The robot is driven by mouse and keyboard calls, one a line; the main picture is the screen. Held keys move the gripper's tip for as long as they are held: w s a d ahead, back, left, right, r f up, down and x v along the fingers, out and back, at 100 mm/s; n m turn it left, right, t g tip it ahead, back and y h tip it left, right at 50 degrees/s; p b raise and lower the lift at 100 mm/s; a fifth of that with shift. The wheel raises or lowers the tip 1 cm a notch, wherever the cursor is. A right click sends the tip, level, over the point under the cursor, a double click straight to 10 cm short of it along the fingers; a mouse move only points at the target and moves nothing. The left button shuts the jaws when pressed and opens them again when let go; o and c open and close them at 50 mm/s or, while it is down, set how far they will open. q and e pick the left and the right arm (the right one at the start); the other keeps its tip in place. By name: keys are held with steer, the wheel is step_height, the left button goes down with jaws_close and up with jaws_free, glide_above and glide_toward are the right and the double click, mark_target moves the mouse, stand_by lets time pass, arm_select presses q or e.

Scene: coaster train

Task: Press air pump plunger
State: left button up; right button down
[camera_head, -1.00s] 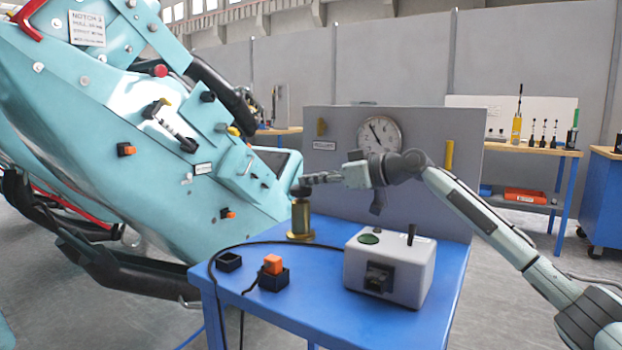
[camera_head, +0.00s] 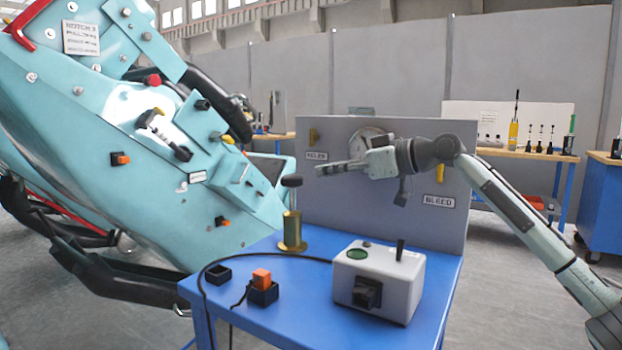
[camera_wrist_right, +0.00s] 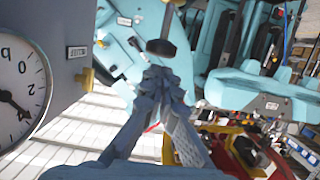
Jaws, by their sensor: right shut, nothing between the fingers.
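The air pump is a brass cylinder (camera_head: 292,232) standing on the blue table. Its dark plunger knob (camera_head: 291,181) stands on a thin rod clear above the cylinder. My right gripper (camera_head: 320,169) is shut and empty, to the right of the knob and slightly higher, apart from it. In the right wrist view, the shut fingertips (camera_wrist_right: 157,75) point toward the dark knob (camera_wrist_right: 160,47). My left gripper is in neither view.
A grey panel behind carries a round gauge (camera_head: 366,138), partly hidden by my arm, and a yellow lever (camera_head: 440,173) above a BLEED label. On the blue table (camera_head: 300,318) stand a grey box (camera_head: 402,283), an orange block (camera_head: 261,277) and an empty black holder (camera_head: 218,275). A teal machine (camera_head: 100,160) fills the left.

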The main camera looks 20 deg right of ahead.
steer(key=v, duration=0.3)
steer(key=shift+s+r, duration=0.1)
stand_by(1.1)
